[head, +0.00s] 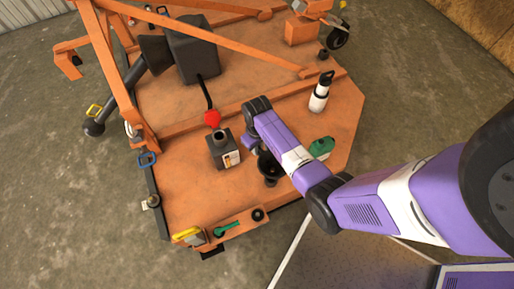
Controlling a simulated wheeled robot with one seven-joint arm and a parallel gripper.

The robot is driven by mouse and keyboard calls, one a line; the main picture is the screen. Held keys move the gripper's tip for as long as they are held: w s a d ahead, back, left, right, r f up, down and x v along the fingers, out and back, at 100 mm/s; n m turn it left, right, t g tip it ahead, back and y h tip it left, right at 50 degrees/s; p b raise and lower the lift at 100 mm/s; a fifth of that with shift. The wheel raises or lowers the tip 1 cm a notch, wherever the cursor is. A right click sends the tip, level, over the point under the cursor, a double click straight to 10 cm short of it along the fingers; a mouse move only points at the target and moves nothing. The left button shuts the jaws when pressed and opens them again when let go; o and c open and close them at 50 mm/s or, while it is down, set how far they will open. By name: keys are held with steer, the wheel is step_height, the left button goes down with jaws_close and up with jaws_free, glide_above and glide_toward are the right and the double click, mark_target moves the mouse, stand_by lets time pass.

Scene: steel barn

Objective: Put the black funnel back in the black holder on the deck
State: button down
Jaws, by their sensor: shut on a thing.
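The black funnel (268,163) is in the head view, partly behind my purple forearm, over the front part of the orange deck (190,185). My gripper (257,153) reaches down beside its rim and is shut on it; the fingertips are mostly hidden. A small dark round piece (271,183) shows directly below the funnel. It looks like the black holder, but it could be the funnel's lower end. I cannot tell whether the funnel is touching the holder or above it.
A white bottle (319,95) stands farther back. An orange tray (240,226) lies along the front edge.

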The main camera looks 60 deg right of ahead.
steer(key=shift+f+b, duration=1)
steer(key=shift+f, duration=0.25)
steer(key=shift+f+b, duration=1.9)
steer(key=shift+f, duration=0.8)
steer(key=c, duration=1.4)
jaws_free()
steer(key=shift+r+p, duration=1.5)
steer(key=shift+r, duration=2.4)
step_height(320, 180, up, 5)
steer(key=p, duration=0.5)
steer(key=shift+r+p, duration=0.15)
steer(key=shift+p, duration=0.2)
